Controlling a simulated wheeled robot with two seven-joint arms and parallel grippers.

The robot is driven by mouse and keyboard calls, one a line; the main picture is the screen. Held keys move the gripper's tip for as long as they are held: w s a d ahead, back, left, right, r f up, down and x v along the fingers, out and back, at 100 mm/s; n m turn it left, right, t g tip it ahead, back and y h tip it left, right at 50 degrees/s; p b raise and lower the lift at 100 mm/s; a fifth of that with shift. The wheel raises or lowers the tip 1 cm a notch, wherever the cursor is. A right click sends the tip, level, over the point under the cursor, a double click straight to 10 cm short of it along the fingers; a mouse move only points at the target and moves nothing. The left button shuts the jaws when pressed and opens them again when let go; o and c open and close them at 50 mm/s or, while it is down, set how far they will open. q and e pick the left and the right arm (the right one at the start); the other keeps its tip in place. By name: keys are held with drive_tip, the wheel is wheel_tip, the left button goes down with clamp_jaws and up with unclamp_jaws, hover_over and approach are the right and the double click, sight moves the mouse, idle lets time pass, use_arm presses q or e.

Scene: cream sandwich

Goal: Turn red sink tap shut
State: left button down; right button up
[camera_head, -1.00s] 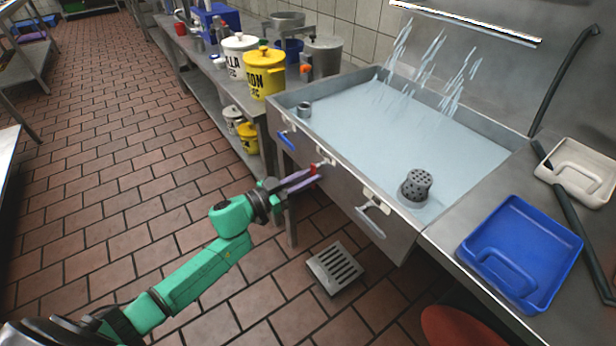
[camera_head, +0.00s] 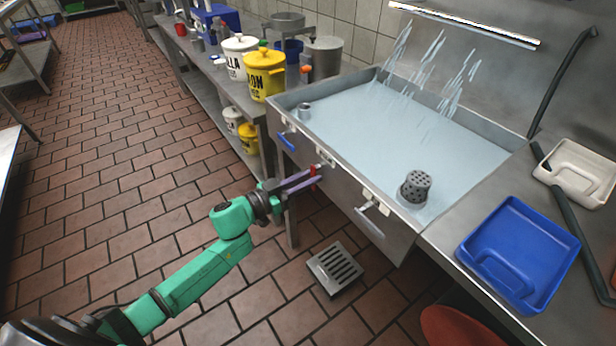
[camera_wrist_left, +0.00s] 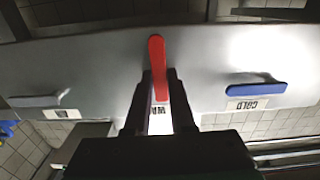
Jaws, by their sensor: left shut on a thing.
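The red tap handle (camera_head: 313,171) is on the front panel of the steel sink (camera_head: 345,183), between the blue tap (camera_head: 286,141) and a grey tap (camera_head: 371,208). In the left wrist view the red handle (camera_wrist_left: 156,52) stands nearly lengthwise in the picture, while the blue handle (camera_wrist_left: 256,90) lies crosswise. My left gripper (camera_head: 304,181) is shut on the red handle; its dark fingers (camera_wrist_left: 160,92) flank the handle's lower part. A label beneath it is partly hidden. Streams of water (camera_head: 428,68) fall into the sink basin. My right gripper is out of view.
A perforated strainer (camera_head: 416,187) stands in the sink. A blue tray (camera_head: 521,250) and a white tray (camera_head: 581,170) lie on the right counter. Yellow and white buckets (camera_head: 264,75) stand on the left bench. A floor drain (camera_head: 335,268) lies below the sink.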

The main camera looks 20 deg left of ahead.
sight(325, 172)
use_arm(q)
drive_tip(key=shift+s+d+r+n+p, duration=0.1)
drive_tip(key=shift+r+n+p, duration=0.25)
drive_tip(key=shift+p, duration=0.35)
drive_tip(key=n+p, duration=0.4)
drive_tip(key=p, duration=0.1)
drive_tip(key=d+n+p, duration=0.1)
drive_tip(key=n+p, duration=0.1)
drive_tip(key=n, duration=0.1)
drive_tip(key=shift+s+r+p, duration=0.2)
drive_tip(key=shift+s+p, duration=0.1)
drive_tip(key=shift+s, duration=0.05)
drive_tip(key=n, duration=0.1)
drive_tip(key=n+p, duration=0.1)
drive_tip(key=n, duration=0.1)
drive_tip(key=n+p, duration=0.1)
drive_tip(key=shift+s+d+r+n, duration=0.15)
drive_tip(key=shift+s+r+n, duration=0.05)
drive_tip(key=shift+r+n, duration=0.05)
drive_tip(key=n, duration=0.1)
drive_tip(key=n+p, duration=0.1)
drive_tip(key=shift+d+r+n, duration=0.1)
drive_tip(key=shift+r+n, duration=0.1)
drive_tip(key=shift+n, duration=0.1)
drive_tip(key=shift+s+r+n+p, duration=0.1)
drive_tip(key=shift+n+p, duration=0.05)
drive_tip(key=shift+n, duration=0.55)
drive_tip(key=shift+r+n+p, duration=0.1)
drive_tip(key=shift+n+p, duration=0.05)
drive_tip(key=shift+n, duration=0.55)
